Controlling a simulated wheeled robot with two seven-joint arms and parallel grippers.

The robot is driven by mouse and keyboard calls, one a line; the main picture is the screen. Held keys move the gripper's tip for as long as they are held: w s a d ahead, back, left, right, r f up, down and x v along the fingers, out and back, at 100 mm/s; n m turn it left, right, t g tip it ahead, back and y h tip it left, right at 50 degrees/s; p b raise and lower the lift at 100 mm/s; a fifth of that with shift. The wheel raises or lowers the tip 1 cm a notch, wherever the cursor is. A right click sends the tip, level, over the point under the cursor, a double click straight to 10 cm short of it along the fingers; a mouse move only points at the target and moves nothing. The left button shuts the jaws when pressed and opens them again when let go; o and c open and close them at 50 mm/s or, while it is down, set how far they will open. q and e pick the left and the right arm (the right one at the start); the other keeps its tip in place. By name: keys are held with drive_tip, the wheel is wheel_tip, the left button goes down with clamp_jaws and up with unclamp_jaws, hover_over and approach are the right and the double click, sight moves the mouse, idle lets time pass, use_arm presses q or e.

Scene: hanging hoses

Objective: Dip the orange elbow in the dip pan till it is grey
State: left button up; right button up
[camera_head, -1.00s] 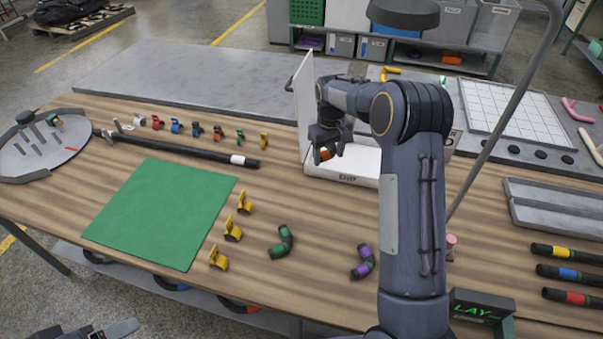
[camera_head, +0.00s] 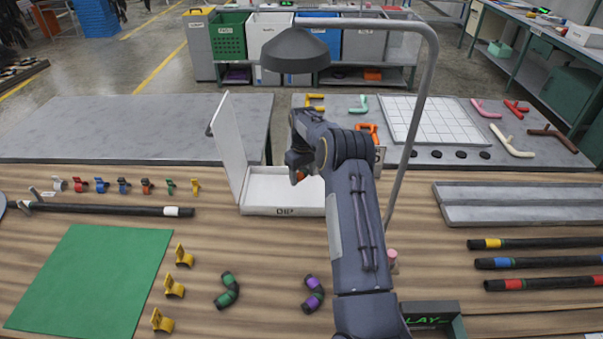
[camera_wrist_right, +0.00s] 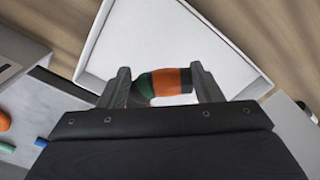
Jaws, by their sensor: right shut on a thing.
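The orange elbow (camera_wrist_right: 172,80) is orange with a dark green end. My right gripper (camera_wrist_right: 163,88) is shut on it, with a finger at each end in the right wrist view. In the head view, the right gripper (camera_head: 298,168) is over the dip pan, with a bit of the elbow (camera_head: 299,177) showing below it. The white dip pan (camera_head: 283,211) is marked DIP and its lid (camera_head: 228,145) stands up at the left. Its pale inside shows behind the elbow in the right wrist view. I cannot tell whether the elbow touches the pan. My left gripper is out of view.
A green mat (camera_head: 90,280) lies at the left, with yellow clips (camera_head: 174,285) beside it. A green elbow (camera_head: 228,291) and a purple elbow (camera_head: 314,293) lie in front of the pan. A grey tray (camera_head: 520,215) and banded hoses are at the right. A bent metal pole rises behind my right arm.

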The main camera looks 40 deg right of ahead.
drive_tip(key=shift+f+b, duration=1.6)
drive_tip(key=shift+f, duration=1.95)
drive_tip(key=shift+a, duration=0.1)
drive_tip(key=shift+w+a+b, duration=0.35)
drive_tip(key=shift+w+a, duration=1.35)
drive_tip(key=shift+a, duration=0.25)
drive_tip(key=shift+w+a, duration=1.55)
drive_tip(key=shift+a, duration=0.3)
drive_tip(key=shift+d, duration=0.1)
drive_tip(key=shift+s+d+b, duration=0.5)
drive_tip(key=shift+s+d, duration=1.1)
drive_tip(key=shift+d, duration=0.25)
drive_tip(key=shift+s+d+b, duration=0.5)
drive_tip(key=shift+s+d, duration=1.1)
drive_tip(key=shift+d, duration=0.35)
drive_tip(key=shift+f, duration=0.15)
